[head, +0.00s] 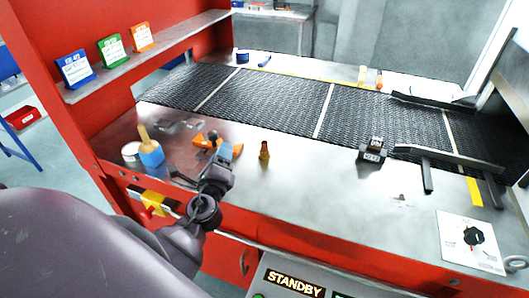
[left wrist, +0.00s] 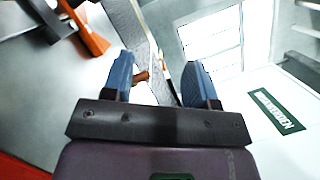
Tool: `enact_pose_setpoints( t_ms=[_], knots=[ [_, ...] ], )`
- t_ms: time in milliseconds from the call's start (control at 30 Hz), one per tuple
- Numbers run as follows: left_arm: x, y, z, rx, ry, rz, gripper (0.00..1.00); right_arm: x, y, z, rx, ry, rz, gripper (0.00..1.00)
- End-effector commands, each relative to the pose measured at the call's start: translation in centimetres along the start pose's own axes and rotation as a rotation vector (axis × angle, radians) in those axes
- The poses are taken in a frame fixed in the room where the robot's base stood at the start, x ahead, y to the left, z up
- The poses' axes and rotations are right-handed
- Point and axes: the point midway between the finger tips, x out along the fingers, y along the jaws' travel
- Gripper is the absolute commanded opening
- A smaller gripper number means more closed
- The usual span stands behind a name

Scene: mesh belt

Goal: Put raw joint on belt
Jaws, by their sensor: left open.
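A small brown-orange piece (head: 264,151), which looks like the raw joint, stands upright on the metal table in front of the belt. The black mesh belt (head: 290,98) runs across the table behind it. My left gripper (head: 226,146) is left of the piece, above the table, and apart from it. In the left wrist view its two blue fingers (left wrist: 160,80) are spread with nothing clasped. A small brown-orange item (left wrist: 142,76) shows beyond the gap, near the left finger; I cannot tell surely whether it is the same piece. My right gripper is in neither view.
An orange object (head: 203,142) lies beside my left gripper, partly hidden. A blue pot with a brush (head: 151,154) and a round tin (head: 131,152) stand at left. A small grey device (head: 372,151) and dark guide rails (head: 440,157) are at right. The front middle table is clear.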

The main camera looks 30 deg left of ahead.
Motion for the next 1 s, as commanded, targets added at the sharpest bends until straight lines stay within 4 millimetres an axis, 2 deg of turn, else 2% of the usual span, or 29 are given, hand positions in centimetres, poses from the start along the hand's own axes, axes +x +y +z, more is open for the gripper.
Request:
enact_pose_setpoints(
  t_ms=[200,400,500,667,1000],
  knots=[
    [2.7,-0.3,-3.8,0.502,0.157,-0.2,0.53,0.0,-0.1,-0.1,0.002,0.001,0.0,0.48],
    [3.9,1.1,-6.8,0.833,0.287,-0.299,0.53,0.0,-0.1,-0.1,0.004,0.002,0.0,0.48],
    [4.1,1.6,-7.6,0.921,0.325,-0.323,0.53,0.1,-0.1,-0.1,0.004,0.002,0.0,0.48],
    [5.0,1.9,-8.3,0.972,0.348,-0.337,0.53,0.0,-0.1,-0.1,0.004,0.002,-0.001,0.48],
    [8.7,1.4,-10.2,0.97,0.348,-0.337,0.53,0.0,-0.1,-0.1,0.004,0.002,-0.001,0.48]
  ],
)
